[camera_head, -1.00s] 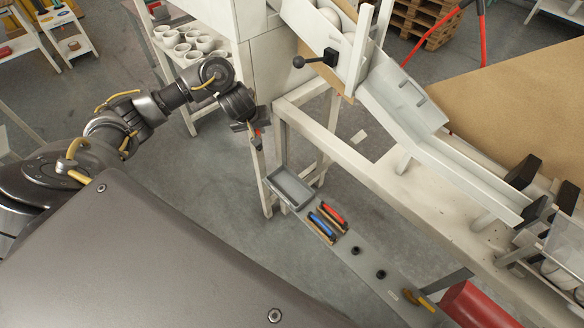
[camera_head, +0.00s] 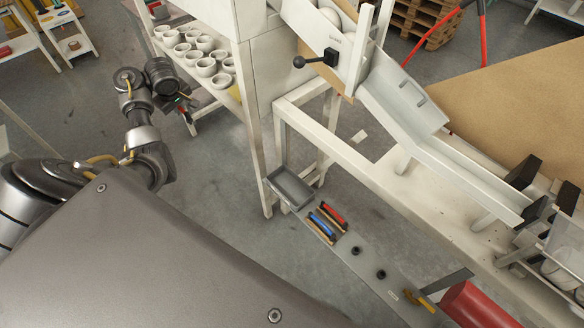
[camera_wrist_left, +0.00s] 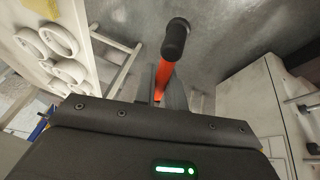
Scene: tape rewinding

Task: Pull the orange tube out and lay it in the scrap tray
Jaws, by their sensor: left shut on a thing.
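My left gripper (camera_head: 186,112) is left of the grey tray in the head view, in front of the shelf of white cups. It is shut on an orange-red tube (camera_wrist_left: 164,78) with a rounded black end (camera_wrist_left: 176,38), seen close in the left wrist view. In the head view only a small speck of it shows at the jaws. The grey tray (camera_head: 279,174), likely the scrap tray, looks empty at the far end of the narrow grey shelf, clear of the gripper. My right gripper is not in view.
On the grey shelf (camera_head: 346,267) are a red-handled piece (camera_head: 333,214), a blue-handled piece (camera_head: 321,225) and two black pegs (camera_head: 356,250). White cups (camera_head: 205,67) fill the rack beside the gripper. A white frame (camera_head: 330,152) stands behind the tray.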

